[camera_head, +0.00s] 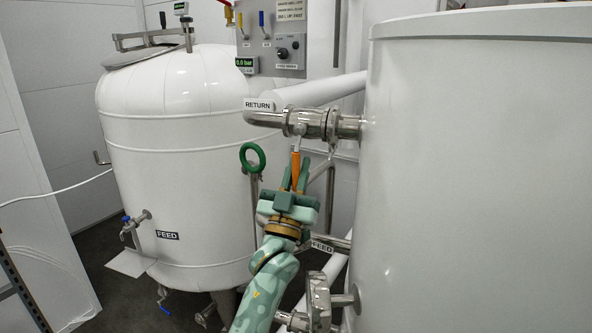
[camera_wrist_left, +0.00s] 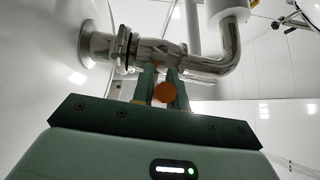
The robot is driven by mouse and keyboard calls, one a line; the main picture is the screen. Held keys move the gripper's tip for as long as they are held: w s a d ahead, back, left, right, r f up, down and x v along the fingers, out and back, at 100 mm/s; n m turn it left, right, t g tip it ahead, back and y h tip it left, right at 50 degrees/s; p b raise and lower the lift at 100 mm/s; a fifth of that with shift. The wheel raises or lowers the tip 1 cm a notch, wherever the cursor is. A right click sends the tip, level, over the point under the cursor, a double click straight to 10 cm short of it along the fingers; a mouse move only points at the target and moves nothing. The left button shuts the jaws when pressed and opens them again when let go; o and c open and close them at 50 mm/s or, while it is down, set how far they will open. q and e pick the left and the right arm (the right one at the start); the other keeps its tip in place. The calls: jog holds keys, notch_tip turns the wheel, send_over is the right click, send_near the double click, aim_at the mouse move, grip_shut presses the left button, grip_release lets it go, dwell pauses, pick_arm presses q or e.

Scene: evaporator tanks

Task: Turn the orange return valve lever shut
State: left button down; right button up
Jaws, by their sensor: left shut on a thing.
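The orange return valve lever (camera_head: 295,169) hangs down from the steel return valve (camera_head: 312,123), on the pipe with the RETURN label (camera_head: 259,105). My left gripper (camera_head: 295,182) is below the valve, its green fingers shut on the lever from either side. In the left wrist view the lever's round orange end (camera_wrist_left: 164,93) shows between the two fingers (camera_wrist_left: 162,88), with the valve body (camera_wrist_left: 155,52) just above. The lever points straight down, across the roughly level pipe. My right gripper is not in view.
A white tank (camera_head: 180,150) stands at the left and a larger white tank (camera_head: 480,180) close on the right. A green ring handle (camera_head: 252,158) is just left of my gripper. A control panel (camera_head: 272,40) hangs behind. FEED pipework (camera_head: 322,246) runs below.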

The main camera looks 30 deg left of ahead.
pick_arm(q)
jog(key=c, duration=1.4)
grip_release()
jog(key=shift+d, duration=0.1)
jog(key=shift+s+f, duration=0.2)
jog(key=shift+f, duration=0.1)
jog(key=shift+h, duration=0.3)
jog(key=b+v, duration=0.1)
jog(key=v, duration=0.5)
jog(key=shift+s+d+f+b, duration=0.15)
jog(key=shift+s+f+b, duration=0.05)
jog(key=shift+s+b, duration=0.15)
